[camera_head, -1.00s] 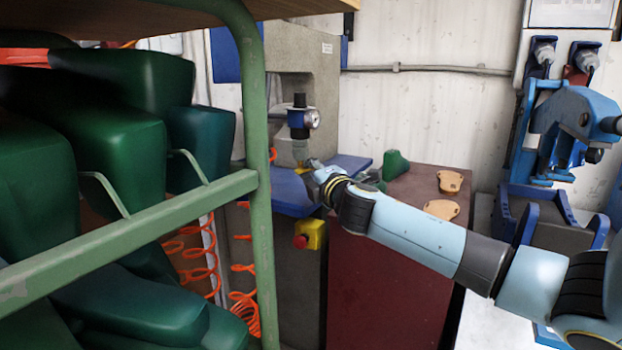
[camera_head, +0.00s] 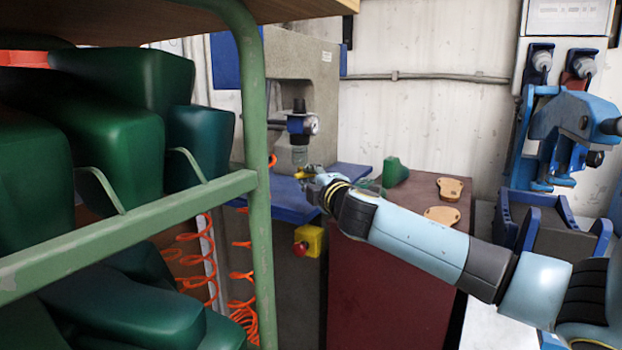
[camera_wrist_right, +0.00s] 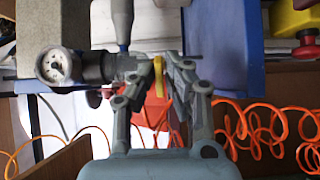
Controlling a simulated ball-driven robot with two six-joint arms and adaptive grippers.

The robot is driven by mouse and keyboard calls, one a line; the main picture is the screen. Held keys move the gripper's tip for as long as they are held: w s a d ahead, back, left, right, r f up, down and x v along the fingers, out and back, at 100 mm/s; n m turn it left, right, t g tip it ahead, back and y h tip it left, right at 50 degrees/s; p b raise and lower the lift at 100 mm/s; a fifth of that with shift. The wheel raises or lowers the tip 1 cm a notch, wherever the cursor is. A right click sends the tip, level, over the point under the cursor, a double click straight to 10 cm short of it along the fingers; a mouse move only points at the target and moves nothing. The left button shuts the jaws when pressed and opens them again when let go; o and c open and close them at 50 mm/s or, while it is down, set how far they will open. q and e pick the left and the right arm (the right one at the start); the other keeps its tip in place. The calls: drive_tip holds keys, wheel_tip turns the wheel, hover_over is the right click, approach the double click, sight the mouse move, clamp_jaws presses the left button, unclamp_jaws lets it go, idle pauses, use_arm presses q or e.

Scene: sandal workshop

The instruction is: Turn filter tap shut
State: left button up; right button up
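The filter (camera_head: 300,125), with a blue top, a round gauge and a clear grey bowl, hangs on the grey machine. Its small yellow tap (camera_head: 303,174) shows below the bowl, beside my right gripper (camera_head: 314,173). In the right wrist view the yellow tap lever (camera_wrist_right: 158,75) stands between the fingertips of my right gripper (camera_wrist_right: 155,84). The fingers are close on both sides of the lever; I cannot tell whether both touch it. The filter's gauge (camera_wrist_right: 54,66) is left of them. My left gripper is not in view.
A green shelf frame (camera_head: 256,200) with green lasts (camera_head: 110,120) fills the left. A blue plate (camera_head: 285,208) lies under the filter, above a yellow box with a red button (camera_head: 309,239). Orange coiled hoses (camera_wrist_right: 265,125) hang nearby. A red-brown cabinet (camera_head: 385,285) stands below my right arm.

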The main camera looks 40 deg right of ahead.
drive_tip(key=o, duration=0.3)
drive_tip(key=v, duration=1.2)
drive_tip(key=shift+f, duration=0.1)
